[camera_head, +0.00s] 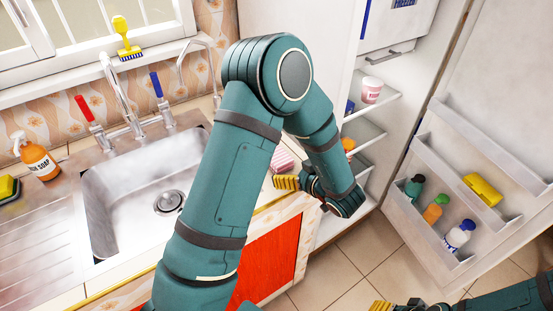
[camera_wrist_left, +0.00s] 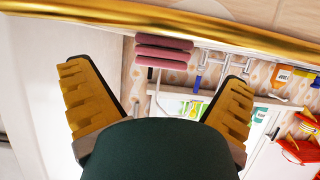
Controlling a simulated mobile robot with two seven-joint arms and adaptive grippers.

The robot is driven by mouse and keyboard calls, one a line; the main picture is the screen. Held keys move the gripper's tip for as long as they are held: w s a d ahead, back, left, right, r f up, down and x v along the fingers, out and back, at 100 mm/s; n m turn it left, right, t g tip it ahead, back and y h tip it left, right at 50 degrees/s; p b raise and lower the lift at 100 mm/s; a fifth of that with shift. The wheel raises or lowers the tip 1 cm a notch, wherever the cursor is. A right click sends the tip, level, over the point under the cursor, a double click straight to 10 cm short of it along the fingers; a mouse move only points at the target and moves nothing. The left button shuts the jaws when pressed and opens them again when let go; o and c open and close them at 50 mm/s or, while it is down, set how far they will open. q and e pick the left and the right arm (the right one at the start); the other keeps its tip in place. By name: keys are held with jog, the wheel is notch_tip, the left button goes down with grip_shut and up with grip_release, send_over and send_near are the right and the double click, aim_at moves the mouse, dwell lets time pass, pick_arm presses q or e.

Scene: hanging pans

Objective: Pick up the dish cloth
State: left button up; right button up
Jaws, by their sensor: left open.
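The dish cloth is a pink folded cloth (camera_head: 283,160) on the counter to the right of the sink, partly hidden by my left arm. In the left wrist view the pink cloth (camera_wrist_left: 163,51) shows as stacked folds beyond the gap between my fingers. My left gripper (camera_head: 285,182) has yellow fingers close to the cloth at the counter's front edge. In the left wrist view the left gripper (camera_wrist_left: 155,75) is spread open with nothing between its fingers. My right gripper (camera_head: 390,306) is mostly cut off at the bottom edge, and its jaws cannot be made out.
The metal sink (camera_head: 110,195) and taps lie left of my left arm. An orange soap bottle (camera_head: 37,160) stands behind the drainboard. The open fridge (camera_head: 372,125) is on the right, its door (camera_head: 480,130) swung out with bottles. Tiled floor (camera_head: 335,275) is clear between.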

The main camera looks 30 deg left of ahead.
aim_at(286, 166)
pick_arm(q)
jog(key=b+x, duration=0.1)
jog(key=x, duration=0.4)
jog(key=shift+s, duration=0.15)
jog(key=shift+c, duration=0.3)
jog(key=c, duration=1)
